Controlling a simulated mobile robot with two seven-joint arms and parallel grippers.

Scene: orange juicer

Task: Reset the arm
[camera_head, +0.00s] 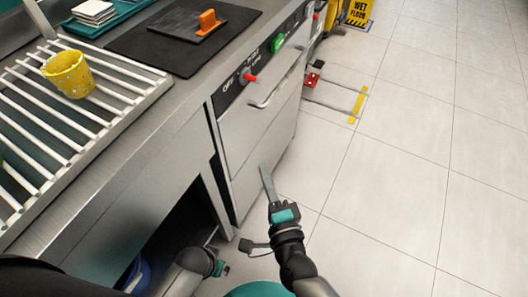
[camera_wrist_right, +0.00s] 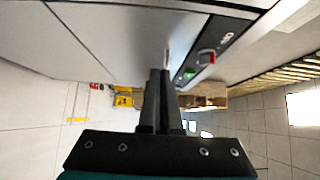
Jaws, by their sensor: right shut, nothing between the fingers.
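My right gripper (camera_head: 265,168) hangs in front of the steel counter front in the head view, over the tiled floor. Its fingers point up the picture and are together with nothing between them. In the right wrist view its two dark fingers (camera_wrist_right: 160,75) lie side by side, beside the panel with the red knob. My left arm shows low in the head view, with a grey link and a dark end (camera_head: 205,262). The fingers of my left gripper cannot be made out there.
A yellow cup (camera_head: 68,74) stands on a white slatted rack (camera_head: 105,103). An orange-handled tool (camera_head: 207,24) is on the dark plate. A red knob (camera_head: 249,78) and handle (camera_head: 265,103) stick out of the counter front. Clear floor (camera_head: 410,160) lies right.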

